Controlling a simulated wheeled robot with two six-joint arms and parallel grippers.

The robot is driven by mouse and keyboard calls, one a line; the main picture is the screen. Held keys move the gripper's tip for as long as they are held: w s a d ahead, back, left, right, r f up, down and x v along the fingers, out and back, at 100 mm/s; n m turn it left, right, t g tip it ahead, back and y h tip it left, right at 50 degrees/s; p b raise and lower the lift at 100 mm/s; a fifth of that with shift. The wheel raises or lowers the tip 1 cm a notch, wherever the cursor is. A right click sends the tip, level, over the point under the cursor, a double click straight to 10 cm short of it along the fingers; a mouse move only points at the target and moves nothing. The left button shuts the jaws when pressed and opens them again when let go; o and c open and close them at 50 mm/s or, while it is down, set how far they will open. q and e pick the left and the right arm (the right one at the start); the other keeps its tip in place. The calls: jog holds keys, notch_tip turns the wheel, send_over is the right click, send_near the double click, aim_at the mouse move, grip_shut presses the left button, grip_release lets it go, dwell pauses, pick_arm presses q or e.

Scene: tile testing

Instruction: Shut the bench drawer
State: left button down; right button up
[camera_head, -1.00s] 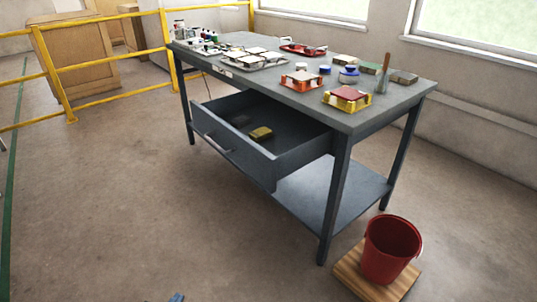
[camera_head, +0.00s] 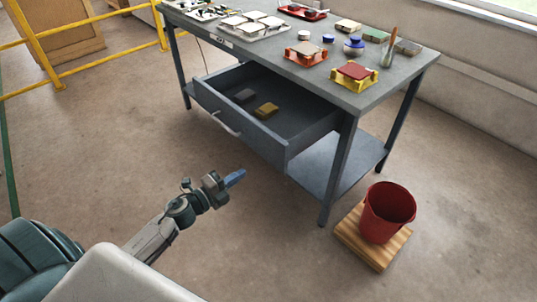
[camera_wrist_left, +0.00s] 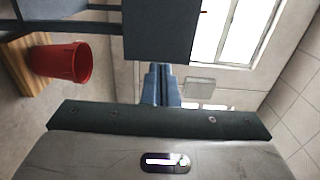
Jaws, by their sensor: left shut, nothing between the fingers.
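The bench drawer (camera_head: 270,115) stands open, pulled well out from under the bench top (camera_head: 345,97). It has a pale bar handle (camera_head: 226,125) on its front and holds a yellow block (camera_head: 266,110) and a dark grey block (camera_head: 244,96). My left gripper (camera_head: 236,178) is shut and empty, in front of the drawer and apart from it, below and right of the handle in the head view. In the left wrist view the blue fingers (camera_wrist_left: 161,84) are together, with a dark grey bench surface (camera_wrist_left: 160,30) beyond them. My right gripper is not in view.
A red bucket (camera_head: 388,212) stands on a wooden board (camera_head: 373,245) by the bench's right front leg. Tile holders, jars and trays sit on the bench top. A yellow railing (camera_head: 90,59) is at the back left. The floor before the drawer is clear.

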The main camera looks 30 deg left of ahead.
pick_arm(q)
jog(key=p, duration=0.2)
send_near(273, 153)
jog(key=p+x, duration=0.1)
jog(key=x, duration=0.6)
jog(key=shift+d+r, duration=0.1)
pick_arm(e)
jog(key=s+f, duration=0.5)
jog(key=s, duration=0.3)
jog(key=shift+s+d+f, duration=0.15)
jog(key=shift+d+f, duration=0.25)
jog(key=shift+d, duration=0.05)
